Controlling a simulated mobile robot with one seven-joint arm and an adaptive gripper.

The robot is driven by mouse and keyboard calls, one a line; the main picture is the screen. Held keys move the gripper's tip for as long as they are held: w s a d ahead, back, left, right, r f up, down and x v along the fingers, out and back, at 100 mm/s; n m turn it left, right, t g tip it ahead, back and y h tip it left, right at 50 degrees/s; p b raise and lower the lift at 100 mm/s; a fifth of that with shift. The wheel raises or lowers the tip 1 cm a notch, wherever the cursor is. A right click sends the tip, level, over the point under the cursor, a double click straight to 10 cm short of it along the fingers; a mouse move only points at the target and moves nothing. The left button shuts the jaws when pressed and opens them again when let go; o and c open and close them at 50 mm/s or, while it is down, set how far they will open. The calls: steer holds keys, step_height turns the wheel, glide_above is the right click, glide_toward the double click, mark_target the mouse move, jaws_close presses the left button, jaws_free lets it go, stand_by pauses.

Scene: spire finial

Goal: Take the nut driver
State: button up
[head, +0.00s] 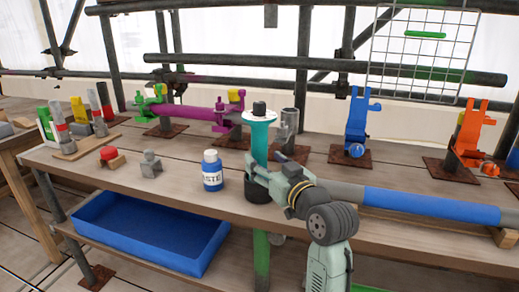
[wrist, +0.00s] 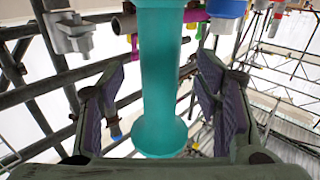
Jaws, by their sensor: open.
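The nut driver appears to be the upright teal tool (head: 259,138) with a black top and a black foot, standing at the bench's front edge. In the wrist view its teal shaft (wrist: 161,75) runs between my two finger pads, with a wider flared end low in the picture. My gripper (head: 262,172) is at its lower part, coming from the front right; it also shows in the wrist view (wrist: 163,105). The jaws are open, with a visible gap on each side of the shaft. Part of the tool's lower end is hidden behind my gripper in the head view.
A white-and-blue paste bottle (head: 212,170) stands just left of the tool. A grey block (head: 151,165) and a red button (head: 109,155) are farther left. A grey upright tube (head: 290,130) stands close behind right. A blue tray (head: 150,232) is on the lower shelf.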

mark_target(263, 159)
steer(key=shift+p+x, duration=0.45)
steer(key=shift+x, duration=1.45)
steer(key=shift+f, duration=0.2)
steer(key=shift+c, duration=0.5)
jaws_close()
steer(key=shift+r, duration=0.15)
